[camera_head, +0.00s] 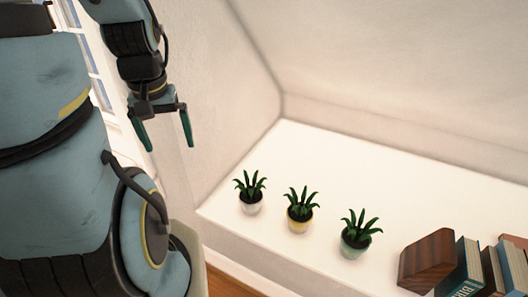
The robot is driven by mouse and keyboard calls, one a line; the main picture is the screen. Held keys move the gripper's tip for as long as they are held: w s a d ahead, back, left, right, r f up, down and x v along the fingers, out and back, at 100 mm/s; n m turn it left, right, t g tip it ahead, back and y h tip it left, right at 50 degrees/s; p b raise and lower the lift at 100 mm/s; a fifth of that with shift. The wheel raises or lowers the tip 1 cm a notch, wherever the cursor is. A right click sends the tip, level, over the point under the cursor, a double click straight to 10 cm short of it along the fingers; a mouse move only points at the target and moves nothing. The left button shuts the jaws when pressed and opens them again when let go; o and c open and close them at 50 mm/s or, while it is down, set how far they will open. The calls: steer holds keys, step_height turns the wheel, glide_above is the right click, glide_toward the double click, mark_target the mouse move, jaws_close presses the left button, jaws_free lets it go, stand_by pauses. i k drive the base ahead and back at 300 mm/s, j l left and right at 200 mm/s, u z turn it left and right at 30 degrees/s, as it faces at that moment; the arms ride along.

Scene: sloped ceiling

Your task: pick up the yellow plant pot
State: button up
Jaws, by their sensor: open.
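The yellow plant pot (299,224) stands upright on a white ledge (320,165), with a green spiky plant growing in it. It is the middle one of three similar potted plants in a row. My gripper (166,132) is open and empty, in the air at the upper left, with its two green fingers pointing down. It is well apart from the pots, above and to the left of them in the picture.
A white pot (250,208) stands close on the left and a pale green pot (352,247) close on the right. A brown wooden block (428,262) and several books (465,270) are at the lower right. The ledge behind the pots is clear, up to the wall.

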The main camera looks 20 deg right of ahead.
mark_target(299, 216)
steer(key=k+j+u, duration=0.15)
steer(key=k+u, duration=0.2)
steer(key=k, duration=0.3)
steer(key=k+l+u, duration=0.1)
steer(key=l+u, duration=0.15)
steer(key=u, duration=0.2)
steer(key=k+l+u, duration=0.1)
steer(key=u, duration=0.35)
steer(key=k+l+u, duration=0.2)
steer(key=u, duration=0.25)
steer(key=k+l, duration=0.75)
steer(key=k+j, duration=0.05)
